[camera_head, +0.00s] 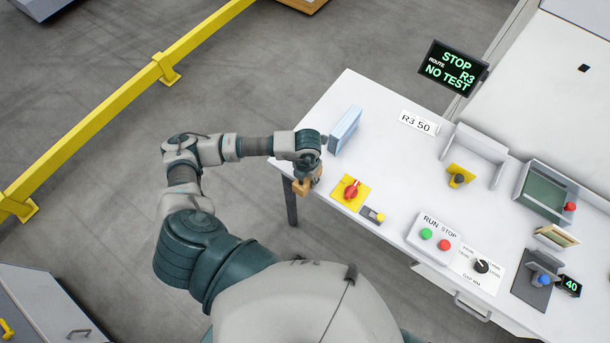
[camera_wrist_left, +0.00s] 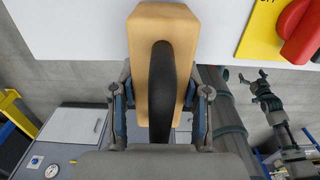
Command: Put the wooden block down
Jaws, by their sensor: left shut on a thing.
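In the head view, my left gripper (camera_head: 307,185) is at the table's left edge, and the block (camera_head: 301,190) shows small below the wrist. The wrist view shows the block's far end over or beside the white table edge; I cannot tell whether it touches the table. A grey-green arm, which looks like my right one, shows at the right of the wrist view, its gripper (camera_wrist_left: 253,80) too small to read.
The white table (camera_head: 385,140) carries a light-blue upright box (camera_head: 345,130) and a red knob on a yellow plate (camera_head: 350,191) close to my left gripper. A yellow rail (camera_head: 110,105) crosses the floor.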

